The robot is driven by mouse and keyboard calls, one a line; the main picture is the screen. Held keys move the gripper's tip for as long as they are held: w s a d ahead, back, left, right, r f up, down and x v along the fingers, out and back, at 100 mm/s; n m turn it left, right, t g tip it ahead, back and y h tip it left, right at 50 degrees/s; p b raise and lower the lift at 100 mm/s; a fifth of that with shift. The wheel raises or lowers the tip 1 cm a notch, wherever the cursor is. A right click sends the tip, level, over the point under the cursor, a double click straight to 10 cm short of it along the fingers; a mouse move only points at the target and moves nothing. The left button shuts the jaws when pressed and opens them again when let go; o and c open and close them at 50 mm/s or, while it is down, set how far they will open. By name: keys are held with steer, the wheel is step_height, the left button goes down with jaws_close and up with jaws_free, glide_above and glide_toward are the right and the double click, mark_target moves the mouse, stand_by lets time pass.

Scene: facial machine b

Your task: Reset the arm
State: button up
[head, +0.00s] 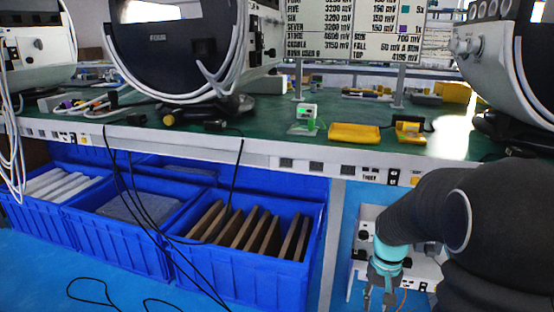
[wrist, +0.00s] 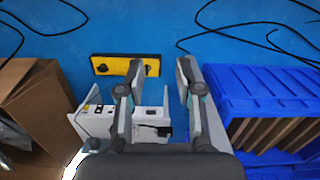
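My arm, black with a turquoise wrist joint, comes in from the right edge of the head view. It hangs down in front of the bench. My gripper (head: 380,295) points downward at the lower edge of that view, where its tips are partly cut off. In the wrist view my gripper (wrist: 160,66) has its two grey fingers apart with nothing between them but blue floor. A black and yellow plate (wrist: 125,66) lies beyond the left finger, and a white box with sockets (wrist: 98,122) is partly hidden behind that finger.
The green bench (head: 270,122) has machines, a small green-lit device (head: 306,113) and yellow parts (head: 354,133) on it. Blue crates (head: 245,270) stand below it; one also shows in the wrist view (wrist: 235,85). A cardboard box (wrist: 45,100) is at left. Black cables lie on the floor.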

steer(key=s+a+r+n+t+p, duration=0.1)
steer(key=s+a+r+t+p, duration=0.2)
steer(key=s+r, duration=0.6)
steer(key=s+a+r+n+t+p, duration=0.1)
steer(key=s+a+r+t+p, duration=0.2)
steer(key=s+r, duration=0.6)
step_height(320, 180, up, 6)
steer(key=a, duration=0.2)
steer(key=shift+a+f+p, duration=0.2)
steer(key=shift+a+p, duration=0.2)
